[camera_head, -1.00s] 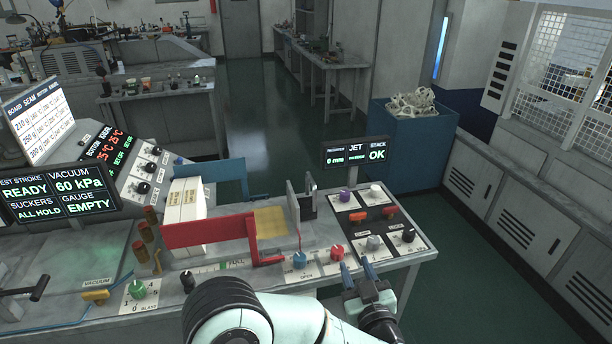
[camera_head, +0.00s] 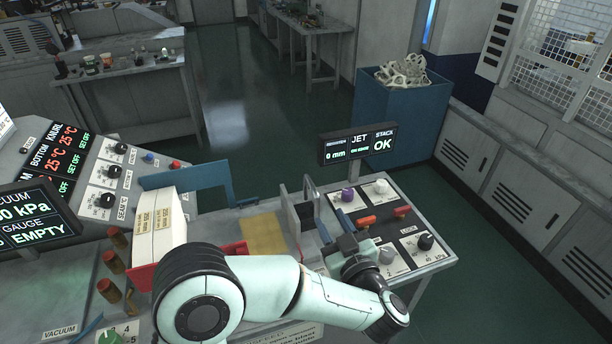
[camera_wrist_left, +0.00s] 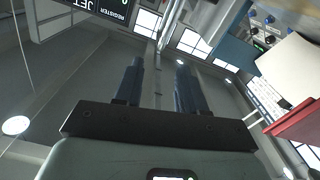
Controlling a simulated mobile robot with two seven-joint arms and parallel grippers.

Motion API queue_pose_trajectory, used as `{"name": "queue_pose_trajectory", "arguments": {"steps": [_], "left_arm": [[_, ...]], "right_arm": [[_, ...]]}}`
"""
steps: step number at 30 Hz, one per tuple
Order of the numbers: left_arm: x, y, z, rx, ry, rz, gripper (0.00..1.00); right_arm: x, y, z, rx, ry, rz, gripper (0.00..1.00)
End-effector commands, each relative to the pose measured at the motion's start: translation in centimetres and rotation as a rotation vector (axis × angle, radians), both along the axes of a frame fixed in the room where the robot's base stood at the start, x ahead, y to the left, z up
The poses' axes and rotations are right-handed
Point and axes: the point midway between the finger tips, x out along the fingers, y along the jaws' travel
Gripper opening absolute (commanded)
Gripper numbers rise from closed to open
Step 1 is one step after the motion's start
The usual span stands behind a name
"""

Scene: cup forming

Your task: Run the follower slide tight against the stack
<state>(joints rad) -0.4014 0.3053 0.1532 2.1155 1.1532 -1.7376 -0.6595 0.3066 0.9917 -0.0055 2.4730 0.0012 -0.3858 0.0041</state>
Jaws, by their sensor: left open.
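The stack (camera_head: 160,228) is a pale block standing between the red side rail (camera_head: 236,249) and the blue side rail (camera_head: 195,181). What looks like the follower slide, an upright grey metal plate (camera_head: 293,213), stands to its right; the yellow bed (camera_head: 262,235) shows between them, so they are apart. My left gripper (camera_head: 345,224) is open just right of the plate, apparently empty. In the left wrist view its two fingers (camera_wrist_left: 158,68) are spread with nothing between them; the stack (camera_wrist_left: 288,72) shows at the right. My forearm hides much of the red rail. My right gripper is out of view.
A control panel with knobs and red switches (camera_head: 367,222) lies right of the plate, close under my gripper. Brass posts (camera_head: 113,262) stand left of the stack. A blue bin (camera_head: 400,118) stands beyond the bench.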

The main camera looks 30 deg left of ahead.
Motion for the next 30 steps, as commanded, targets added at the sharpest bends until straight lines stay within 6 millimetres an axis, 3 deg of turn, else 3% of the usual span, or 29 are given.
{"name": "queue_pose_trajectory", "arguments": {"steps": [5,21,30], "left_arm": [[1.0,1.2,0.1,0.0,0.0,0.003,0.4],[7.7,9.0,0.2,0.001,-0.002,0.002,0.4],[8.7,10.2,0.0,-0.001,-0.001,0.0,0.4]], "right_arm": [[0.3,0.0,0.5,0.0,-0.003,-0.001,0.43],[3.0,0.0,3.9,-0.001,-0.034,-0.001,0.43],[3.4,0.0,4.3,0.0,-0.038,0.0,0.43]]}}
